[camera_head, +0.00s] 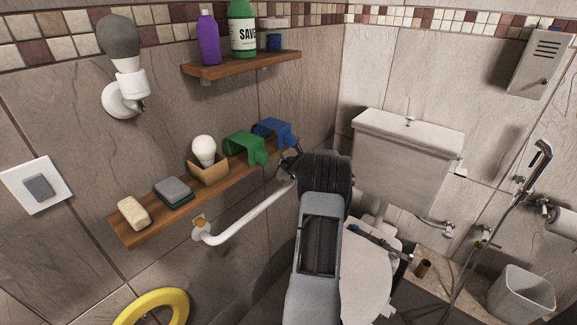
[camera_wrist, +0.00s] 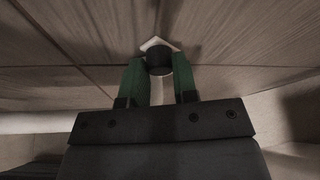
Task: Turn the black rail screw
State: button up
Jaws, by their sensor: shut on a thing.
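The black rail screw (camera_wrist: 159,58) is a short dark cylinder in front of a pale square plate (camera_wrist: 160,43) on the wall in the wrist view. My gripper (camera_wrist: 159,70) has its two green fingers on either side of the screw and is shut on it. In the head view my gripper (camera_head: 290,163) is at the wall by the far end of the white rail (camera_head: 250,216); the screw cannot be made out there. The rail's near end has a brass-coloured screw (camera_head: 200,221).
Just above the rail, a wooden shelf (camera_head: 130,232) holds a soap, a sponge, a boxed bulb, a green holder (camera_head: 243,147) and a blue holder (camera_head: 271,131). The toilet (camera_head: 400,155) stands close to the right of my arm. A yellow ring (camera_head: 180,298) is below.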

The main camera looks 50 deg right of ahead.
jog(key=shift+a+f+n+b, duration=0.1)
jog(key=shift+f+n+b, duration=0.4)
jog(key=shift+b, duration=1.7)
jog(key=n+h+b, duration=0.1)
jog(key=b, duration=0.3)
jog(key=shift+f, duration=0.15)
jog(key=n+h+b, duration=0.1)
jog(key=n+b, duration=0.1)
jog(key=b, duration=0.5)
jog(key=shift+a+t+b, duration=0.1)
jog(key=shift+t+b, duration=0.3)
jog(key=n+h+b, duration=0.1)
jog(key=b, duration=0.3)
jog(key=shift+r, duration=0.3)
jog(key=shift+r+n+t+b, duration=0.1)
jog(key=shift+n+t+b, duration=0.2)
jog(key=o, duration=0.9)
jog(key=shift+r, duration=0.1)
jog(key=shift+o, duration=0.2)
jog(key=shift+s, duration=0.1)
